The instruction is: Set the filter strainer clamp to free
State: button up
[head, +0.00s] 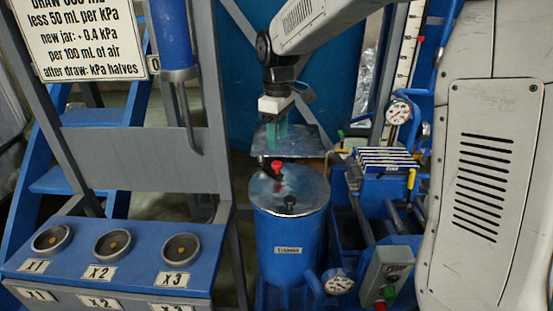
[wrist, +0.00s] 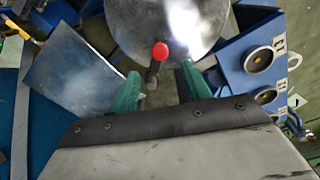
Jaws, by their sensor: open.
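The strainer is a blue upright cylinder (head: 290,245) with a small label, too small to read surely, and a round metal lid (head: 312,187). A red-knobbed clamp lever (head: 277,167) stands at the lid, and a dark knob (head: 290,203) is nearer its front edge. In the wrist view the red knob (wrist: 160,51) shows against the shiny lid (wrist: 205,20), with its dark arm reaching toward the gap between my fingers. My gripper (head: 277,145) has green fingers and is above the red knob; it is open and empty in the wrist view (wrist: 160,75).
A flat metal plate (head: 305,141) lies behind the lid. A gauge (head: 337,281) is at the cylinder's lower right. A blue rack (head: 385,160) stands right, and a blue panel with round buttons (head: 112,242) stands left.

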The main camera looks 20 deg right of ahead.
aim_at(277, 163)
notch_tip(277, 163, down, 8)
jog(key=shift+w+r, duration=0.1)
jog(key=shift+w, duration=0.05)
dwell(0.3)
jog(key=shift+c, duration=0.3)
grip_shut()
